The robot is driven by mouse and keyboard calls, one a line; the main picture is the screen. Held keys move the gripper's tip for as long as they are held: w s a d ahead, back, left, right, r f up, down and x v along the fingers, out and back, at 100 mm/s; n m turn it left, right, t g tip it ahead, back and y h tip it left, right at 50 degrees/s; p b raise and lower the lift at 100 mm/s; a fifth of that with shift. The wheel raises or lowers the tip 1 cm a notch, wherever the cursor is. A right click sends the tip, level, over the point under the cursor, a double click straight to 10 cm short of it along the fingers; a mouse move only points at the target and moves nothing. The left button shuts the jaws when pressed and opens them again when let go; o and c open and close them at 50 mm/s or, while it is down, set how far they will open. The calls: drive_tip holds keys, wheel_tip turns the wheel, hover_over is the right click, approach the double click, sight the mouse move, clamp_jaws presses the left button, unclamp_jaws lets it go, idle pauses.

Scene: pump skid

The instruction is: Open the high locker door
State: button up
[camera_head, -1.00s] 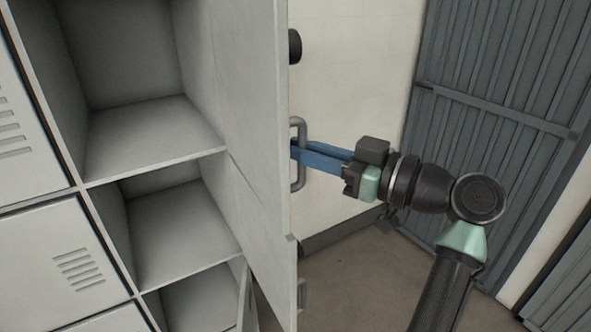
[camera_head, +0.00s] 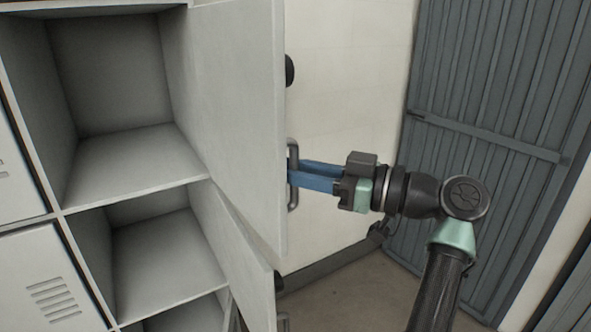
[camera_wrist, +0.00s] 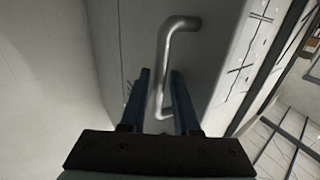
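The high locker door (camera_head: 235,110) is a pale grey panel standing wide open, swung out to the right of its empty upper compartment (camera_head: 120,85). Its grey bar handle (camera_head: 293,190) is on the outer face near the free edge, and also shows in the wrist view (camera_wrist: 178,24). My gripper (camera_head: 292,172) has two blue fingers reaching the handle from the right. In the wrist view my gripper (camera_wrist: 160,75) has one finger on each side of the bar, with a narrow gap visible on both sides, so it looks open around the handle.
A lower locker door (camera_head: 235,245) also stands open, below the high door. A closed vented door (camera_head: 50,285) is at the lower left. A pale wall (camera_head: 350,80) and a blue-grey ribbed metal door (camera_head: 480,110) stand behind my arm. Some floor (camera_head: 350,295) is clear.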

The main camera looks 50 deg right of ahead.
drive_tip(key=b+v, duration=0.3)
drive_tip(key=v, duration=0.9)
drive_tip(key=shift+s, duration=0.4)
drive_tip(key=shift+d, duration=0.2)
